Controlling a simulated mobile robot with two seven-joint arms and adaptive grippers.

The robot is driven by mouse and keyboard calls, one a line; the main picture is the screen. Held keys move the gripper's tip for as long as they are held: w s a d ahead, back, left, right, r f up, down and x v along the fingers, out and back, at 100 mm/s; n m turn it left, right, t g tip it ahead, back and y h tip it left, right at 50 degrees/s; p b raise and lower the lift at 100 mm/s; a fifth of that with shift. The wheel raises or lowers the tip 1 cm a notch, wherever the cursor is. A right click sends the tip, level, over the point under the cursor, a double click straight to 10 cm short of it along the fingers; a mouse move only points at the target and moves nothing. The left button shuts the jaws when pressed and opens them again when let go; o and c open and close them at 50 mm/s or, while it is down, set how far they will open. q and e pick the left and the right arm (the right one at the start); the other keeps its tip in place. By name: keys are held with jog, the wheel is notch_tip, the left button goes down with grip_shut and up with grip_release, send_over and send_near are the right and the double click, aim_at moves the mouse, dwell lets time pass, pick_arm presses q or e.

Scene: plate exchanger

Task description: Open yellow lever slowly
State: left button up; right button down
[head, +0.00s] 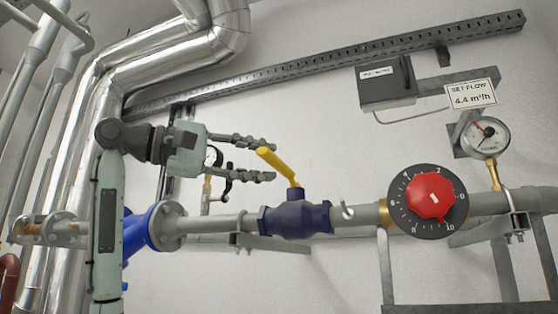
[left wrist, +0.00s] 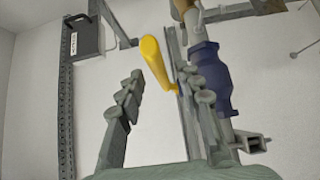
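The yellow lever (head: 280,165) rises from the blue valve body (head: 296,215) on the grey pipe and tilts up to the left. My left gripper (head: 274,160) comes in from the left with its two fingers apart, its tips close to the lever's free end. In the left wrist view the yellow lever (left wrist: 158,65) shows beyond and between the two open fingers (left wrist: 165,88), nearer the right finger; I cannot tell whether it touches. The blue valve (left wrist: 208,80) also shows there, right of the fingers. My right gripper is not in view.
A red dial (head: 430,196) on a black scale sits on the pipe at the right. A pressure gauge (head: 485,137) and a "SET FLOW 4.4 m³/h" sign (head: 471,95) are above it. A blue flanged fitting (head: 150,230) is at the left, partly behind my arm.

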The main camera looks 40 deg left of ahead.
aim_at(276, 163)
pick_arm(q)
jog(key=shift+x, duration=1.7)
jog(key=shift+c, duration=0.3)
grip_shut()
